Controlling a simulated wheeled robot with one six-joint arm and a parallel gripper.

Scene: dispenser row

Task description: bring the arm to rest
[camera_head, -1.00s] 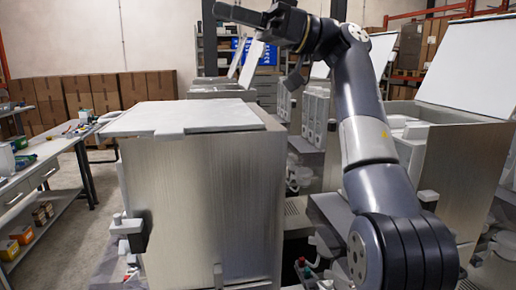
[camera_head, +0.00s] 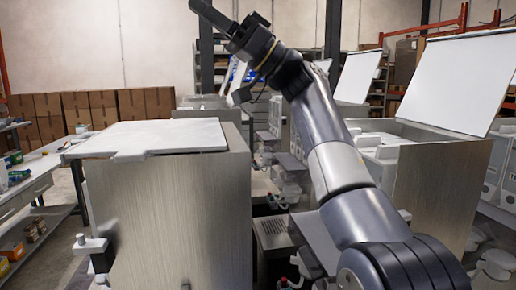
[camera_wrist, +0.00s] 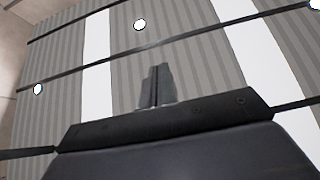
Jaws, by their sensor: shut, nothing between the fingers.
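My gripper (camera_head: 213,15) is at the top of the head view, raised above the steel cabinets and pointing up and to the left. In the wrist view its two fingers (camera_wrist: 157,86) stand side by side, closed together with nothing between them. Behind them the wrist view shows only the ribbed ceiling and lights. My arm rises from the lower right of the head view, stretched up and leftward.
A steel cabinet with a closed white lid (camera_head: 150,138) stands left of my arm. Another steel cabinet (camera_head: 440,180) with its white lid raised (camera_head: 460,80) stands to the right. A workbench (camera_head: 35,180) is at far left, cardboard boxes (camera_head: 90,108) behind. The air around my gripper is clear.

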